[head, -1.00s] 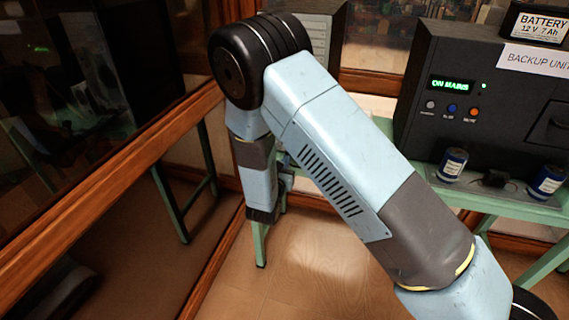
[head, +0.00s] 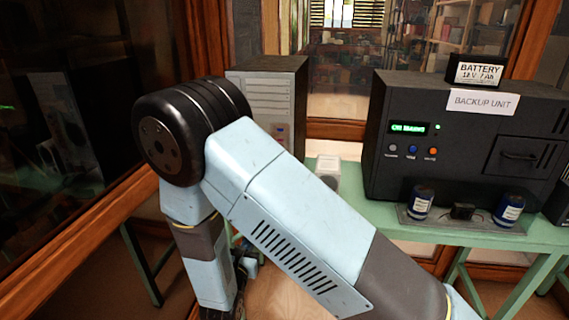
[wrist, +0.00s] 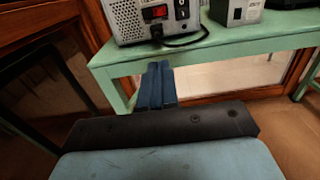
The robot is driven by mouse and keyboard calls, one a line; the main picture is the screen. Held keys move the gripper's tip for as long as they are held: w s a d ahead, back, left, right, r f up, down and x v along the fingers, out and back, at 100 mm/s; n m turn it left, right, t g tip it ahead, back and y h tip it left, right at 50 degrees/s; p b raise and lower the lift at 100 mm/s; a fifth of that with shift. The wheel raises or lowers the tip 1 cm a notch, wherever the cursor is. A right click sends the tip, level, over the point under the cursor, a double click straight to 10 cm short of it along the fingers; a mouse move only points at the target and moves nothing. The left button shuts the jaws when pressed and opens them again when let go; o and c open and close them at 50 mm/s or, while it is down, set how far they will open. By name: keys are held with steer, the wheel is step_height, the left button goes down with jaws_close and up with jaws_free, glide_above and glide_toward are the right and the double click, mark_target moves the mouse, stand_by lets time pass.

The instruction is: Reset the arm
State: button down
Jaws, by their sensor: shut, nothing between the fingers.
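My arm fills the lower left and middle of the head view, bent at its black elbow joint. Its far end hangs down at the lower left, and the gripper itself is mostly hidden there behind my own links. In the wrist view my gripper (wrist: 157,78) shows as two blue fingers pressed side by side. It is shut with nothing between the fingers. The fingers are in front of the green bench (wrist: 222,50), whose edge lies behind their tips. I cannot tell whether they touch it.
The backup unit (head: 440,170) stands on the bench with a battery (head: 475,72) on top. Two blue cylinders (head: 420,202) (head: 509,208) sit before it. A grey-fronted case (head: 262,105) stands left. A metal box with a red switch (wrist: 152,20) sits on the bench. Wood-framed glass borders the left.

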steer(key=w+d+r+m+g+h, duration=0.2)
steer(key=w+d+r+m+h, duration=0.1)
steer(key=d+r+m+h, duration=0.25)
steer(key=w+d+r+m+g+h, duration=0.2)
steer(key=d+r+m+g, duration=0.15)
steer(key=d+r, duration=0.4)
steer(key=s+d+r+m+g+h, duration=0.1)
steer(key=s+d+r+m+g, duration=0.15)
steer(key=d+m, duration=0.4)
steer(key=s+d+r+m+g+h, duration=0.1)
steer(key=d+r+m+g, duration=0.25)
steer(key=d, duration=0.65)
steer(key=s+d+r+m+g+y, duration=0.5)
steer(key=s+d+r+m, duration=0.15)
steer(key=s+d, duration=0.2)
steer(key=s+d+r+m+t+y, duration=0.1)
steer(key=s+r+m+t+y, duration=0.3)
steer(key=s+r+m+y, duration=0.2)
steer(key=shift+s+d+r+m, duration=0.3)
steer(key=shift+s+r+m, duration=1)
steer(key=shift+s+m, duration=0.45)
steer(key=shift+s, duration=0.1)
